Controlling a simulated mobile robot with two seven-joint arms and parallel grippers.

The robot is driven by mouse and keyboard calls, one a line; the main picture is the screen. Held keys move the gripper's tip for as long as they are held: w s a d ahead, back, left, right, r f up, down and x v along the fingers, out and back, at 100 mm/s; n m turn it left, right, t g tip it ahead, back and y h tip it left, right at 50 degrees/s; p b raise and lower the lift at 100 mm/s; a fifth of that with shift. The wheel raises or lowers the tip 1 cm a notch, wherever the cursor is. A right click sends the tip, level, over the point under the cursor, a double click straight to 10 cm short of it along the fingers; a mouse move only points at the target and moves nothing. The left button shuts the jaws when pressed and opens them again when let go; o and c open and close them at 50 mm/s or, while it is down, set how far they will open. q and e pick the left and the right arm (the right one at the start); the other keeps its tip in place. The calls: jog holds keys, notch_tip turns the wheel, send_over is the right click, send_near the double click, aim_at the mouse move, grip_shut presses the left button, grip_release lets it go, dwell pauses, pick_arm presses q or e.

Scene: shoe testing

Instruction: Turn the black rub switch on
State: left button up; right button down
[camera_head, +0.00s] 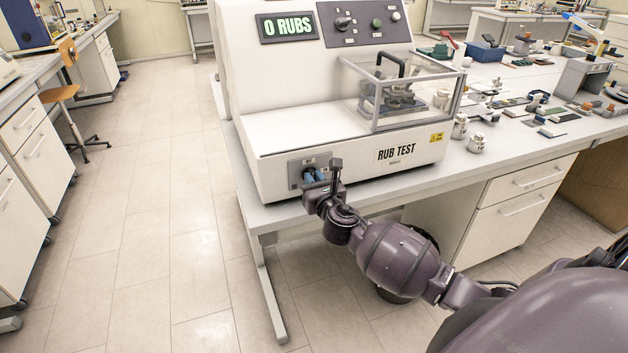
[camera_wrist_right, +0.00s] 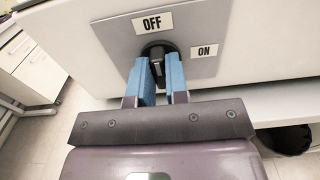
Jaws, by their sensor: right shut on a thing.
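The black rub switch (camera_wrist_right: 157,56) is a rotary knob on a grey plate (camera_wrist_right: 110,38) low on the front of the white rub test machine (camera_head: 285,136). In the right wrist view, an OFF label sits above the knob and an ON label to its right. The knob's grip points up towards OFF. My right gripper (camera_wrist_right: 158,72) has its two blue fingers on either side of the knob, shut on it. In the head view my right gripper (camera_head: 315,176) is at the switch plate and hides most of the knob. My left gripper is not in view.
The machine's display (camera_head: 287,26) reads 0 RUBS. A clear-walled box (camera_head: 405,95) stands on the machine's right part. Small metal weights (camera_head: 476,143) and several samples lie on the table (camera_head: 520,143) to the right.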

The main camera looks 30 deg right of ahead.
jog(key=m, duration=0.4)
jog(key=shift+d+m, duration=0.1)
jog(key=shift+m, duration=0.3)
jog(key=m, duration=0.4)
jog(key=shift+m, duration=0.3)
jog(key=m, duration=0.4)
jog(key=shift+d+f, duration=0.1)
jog(key=shift+f+m, duration=0.1)
jog(key=shift+m, duration=2.1)
jog(key=c, duration=1.1)
grip_release()
jog(key=shift+s, duration=0.15)
